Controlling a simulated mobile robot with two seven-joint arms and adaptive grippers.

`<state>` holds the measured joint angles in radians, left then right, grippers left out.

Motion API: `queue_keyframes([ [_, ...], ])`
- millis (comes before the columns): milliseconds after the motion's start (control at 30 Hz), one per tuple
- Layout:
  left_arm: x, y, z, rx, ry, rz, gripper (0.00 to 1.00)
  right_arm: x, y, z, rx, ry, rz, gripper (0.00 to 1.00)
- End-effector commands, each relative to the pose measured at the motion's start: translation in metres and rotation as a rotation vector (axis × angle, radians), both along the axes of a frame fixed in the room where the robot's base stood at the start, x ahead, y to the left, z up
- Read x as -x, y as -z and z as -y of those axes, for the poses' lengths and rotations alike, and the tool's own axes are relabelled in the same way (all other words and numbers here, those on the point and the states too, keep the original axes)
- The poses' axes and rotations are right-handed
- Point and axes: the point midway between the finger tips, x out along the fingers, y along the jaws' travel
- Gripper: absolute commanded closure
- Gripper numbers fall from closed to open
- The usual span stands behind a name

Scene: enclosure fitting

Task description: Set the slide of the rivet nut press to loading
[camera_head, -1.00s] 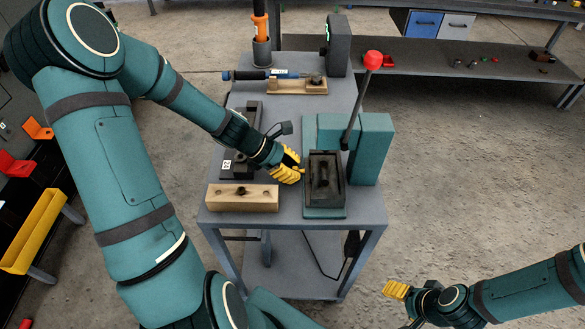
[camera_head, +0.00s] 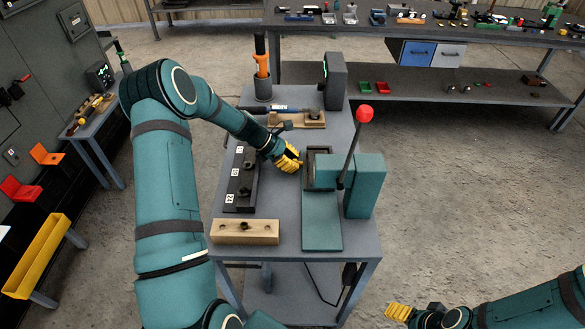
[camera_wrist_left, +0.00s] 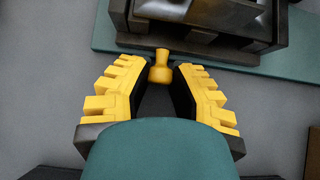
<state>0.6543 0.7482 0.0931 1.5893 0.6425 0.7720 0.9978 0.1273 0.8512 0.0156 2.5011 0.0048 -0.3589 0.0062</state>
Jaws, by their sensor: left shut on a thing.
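The rivet nut press (camera_head: 364,188) is a teal body with a red-knobbed lever (camera_head: 352,150) standing tilted and a flat teal base plate (camera_head: 322,235). Its slide (camera_head: 313,155) is a dark box at the far end of the base plate, partly hidden behind the press head. My left gripper (camera_head: 298,163) is at the slide's left side. In the left wrist view the slide (camera_wrist_left: 205,20) is just ahead, and my left gripper (camera_wrist_left: 160,85) is shut on its small yellow knob (camera_wrist_left: 160,68). My right gripper (camera_head: 394,311) is low at the right, away from the press; its finger gap is unclear.
On the cart (camera_head: 290,215) stand a dark numbered rack (camera_head: 243,180), a wooden block (camera_head: 245,232), another wooden block with a screwdriver (camera_head: 300,118), a cup with an orange-handled tool (camera_head: 262,88) and a dark box (camera_head: 334,80). The floor right of the cart is clear.

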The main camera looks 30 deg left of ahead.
Motion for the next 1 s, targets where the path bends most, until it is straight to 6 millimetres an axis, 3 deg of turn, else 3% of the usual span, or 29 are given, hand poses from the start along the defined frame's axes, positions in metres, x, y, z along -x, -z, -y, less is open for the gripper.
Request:
queue_keyframes([
  [467,-0.0062,0.0002,-0.0034,-0.001,-0.003,0.002,1.00,-0.0006,-0.0009,0.0001,0.000,0.001,0.002,0.31],
  [500,-0.0063,0.0001,-0.0035,-0.001,-0.003,0.002,0.63,-0.0006,-0.0009,0.0001,0.000,0.001,0.002,0.31],
  [567,-0.0061,0.0001,-0.0033,-0.001,-0.003,0.002,0.43,-0.0006,-0.0009,0.0001,0.000,0.001,0.002,0.31],
  [1000,-0.0017,-0.0064,-0.0088,0.000,-0.001,0.001,0.43,-0.0007,-0.0011,0.0001,0.000,0.001,0.002,0.31],
])
